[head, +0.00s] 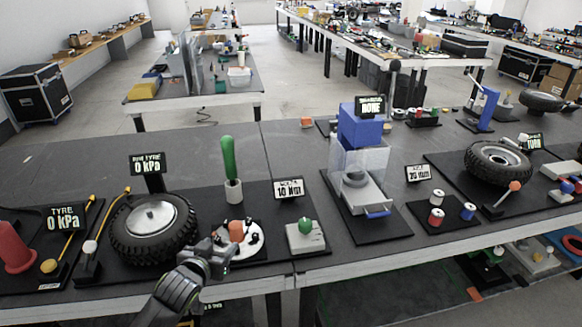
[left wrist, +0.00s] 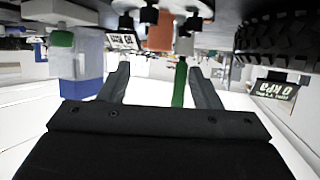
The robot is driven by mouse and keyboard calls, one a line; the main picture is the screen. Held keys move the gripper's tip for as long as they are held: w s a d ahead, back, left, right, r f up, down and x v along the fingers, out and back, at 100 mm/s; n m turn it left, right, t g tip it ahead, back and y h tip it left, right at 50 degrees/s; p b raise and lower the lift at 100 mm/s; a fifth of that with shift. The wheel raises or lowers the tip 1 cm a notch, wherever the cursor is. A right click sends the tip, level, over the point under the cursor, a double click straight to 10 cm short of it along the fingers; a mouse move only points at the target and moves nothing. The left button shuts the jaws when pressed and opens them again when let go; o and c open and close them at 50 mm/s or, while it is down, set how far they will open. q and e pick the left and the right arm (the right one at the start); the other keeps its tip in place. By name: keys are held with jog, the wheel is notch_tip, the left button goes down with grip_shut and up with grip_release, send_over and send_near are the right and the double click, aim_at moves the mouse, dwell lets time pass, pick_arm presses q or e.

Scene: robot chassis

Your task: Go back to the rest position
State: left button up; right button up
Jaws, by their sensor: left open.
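My left gripper (head: 218,252) is at the front edge of the workbench (head: 250,288), just in front of a white disc (head: 252,249) with an orange block (head: 237,231) on it. In the left wrist view its two dark fingers (left wrist: 160,84) are spread apart with nothing held between them. That view looks inverted. The green handle (left wrist: 180,83) appears between the fingers but farther off; it stands upright in a white holder in the head view (head: 229,157). My right gripper is not in view.
A large tyre (head: 122,238) lies left of my left gripper. A base with a green knob (head: 305,225) and a blue press (head: 360,128) stand to its right. Another tyre (head: 498,163) lies farther right. Open floor shows beyond the bench.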

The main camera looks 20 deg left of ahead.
pick_arm(q)
jog(key=s+d+f+g, duration=0.2)
jog(key=s+g, duration=0.1)
jog(key=s, duration=0.6)
jog(key=s+d+f+m+g, duration=0.1)
jog(key=s+d+f+g, duration=0.15)
jog(key=s, duration=0.75)
jog(key=s+d+f+g, duration=0.2)
jog(key=s+g, duration=0.2)
jog(key=s, duration=0.5)
notch_tip(320, 180, down, 24)
jog(key=a+g, duration=0.2)
jog(key=s+d+f+h, duration=0.1)
jog(key=s+f, duration=1.4)
jog(key=f, duration=0.1)
jog(key=shift+d+f+g, duration=0.3)
jog(key=shift+f+g, duration=0.05)
jog(key=shift+f, duration=0.05)
